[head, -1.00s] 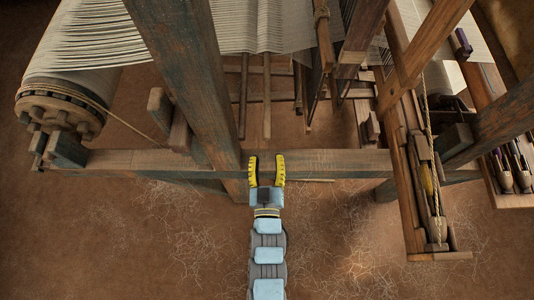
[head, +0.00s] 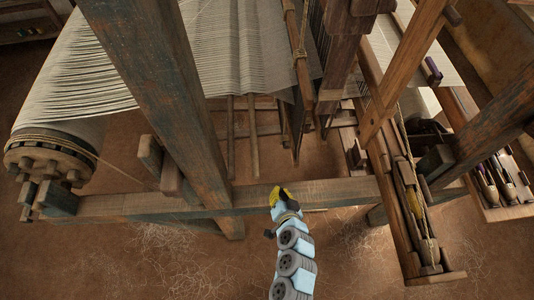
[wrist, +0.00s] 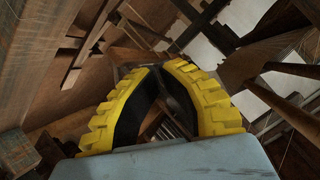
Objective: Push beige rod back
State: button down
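My gripper (head: 281,193) is at the front beam of the loom in the head view, turned partly side-on. In the wrist view its yellow fingers (wrist: 160,70) come together at the tips with nothing seen between them. Beige-brown rods (head: 253,135) lie under the cloth behind the beam in the head view, beyond my gripper and apart from it. In the wrist view, rods (wrist: 287,108) run along the right side, clear of the fingers. I cannot tell which one is the task's rod. A thin pale stick (head: 316,210) shows just right of my gripper, below the beam.
The front beam (head: 130,204) crosses before me, with a thick slanted post (head: 160,90) to the left. A cloth roller (head: 45,160) is at far left. A shuttle box (head: 425,235) with a rope stands at right. The floor in front is open, with loose threads.

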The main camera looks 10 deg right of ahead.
jog(key=d+r+m+y+p, duration=0.1)
jog(key=d+r+y, duration=0.35)
jog(key=r, duration=0.35)
jog(key=d+r+m+y+p, duration=0.1)
jog(key=d+r+y+p, duration=0.15)
jog(key=r+y, duration=0.45)
jog(key=w+a+f+h+p, duration=0.1)
jog(key=w+a+p, duration=0.2)
jog(key=w+a, duration=0.3)
jog(key=a, duration=0.4)
jog(key=shift+w+a+f, duration=0.25)
jog(key=shift+w+a, duration=0.05)
jog(key=shift+w, duration=0.1)
